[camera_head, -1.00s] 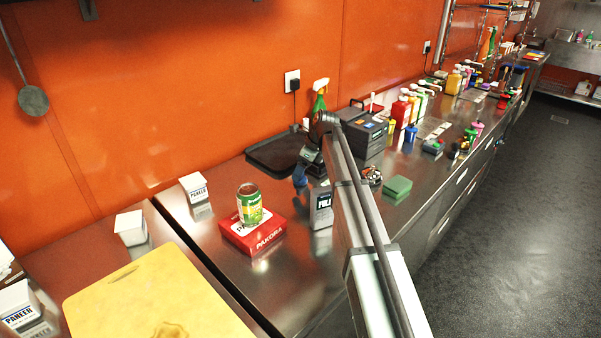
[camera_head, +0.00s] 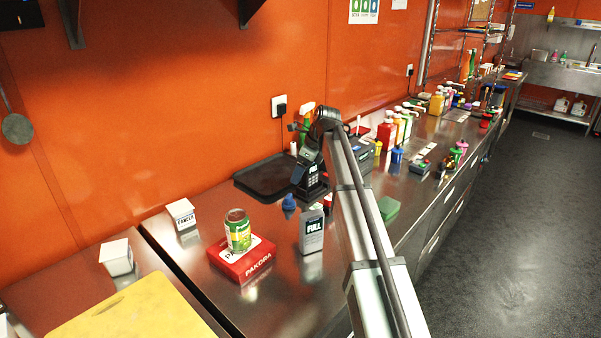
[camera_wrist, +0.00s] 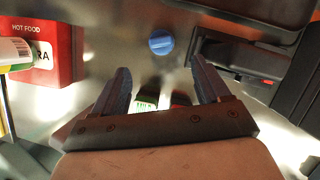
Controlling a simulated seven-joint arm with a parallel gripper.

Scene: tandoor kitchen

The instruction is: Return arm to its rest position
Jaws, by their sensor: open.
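My arm rises from the bottom of the head view, and its dark wrist (camera_head: 308,160) bends down over the steel counter (camera_head: 205,275). In the wrist view my gripper (camera_wrist: 161,82) is open, with its two dark fingers apart and nothing held between them. A small blue round object (camera_wrist: 160,42) lies beyond the fingertips, apart from them; it also shows in the head view (camera_head: 289,202). Below the gap, a green-and-white label and dark items are partly hidden by the gripper's body. In the head view the fingertips are hard to make out.
A red pakora box (camera_head: 242,262) carries a green can (camera_head: 238,232). A grey bottle marked FULL (camera_head: 312,235) stands near my arm. A black tray (camera_head: 262,182) lies by the wall. Several bottles line the counter to the right. The floor (camera_head: 480,220) at right is clear.

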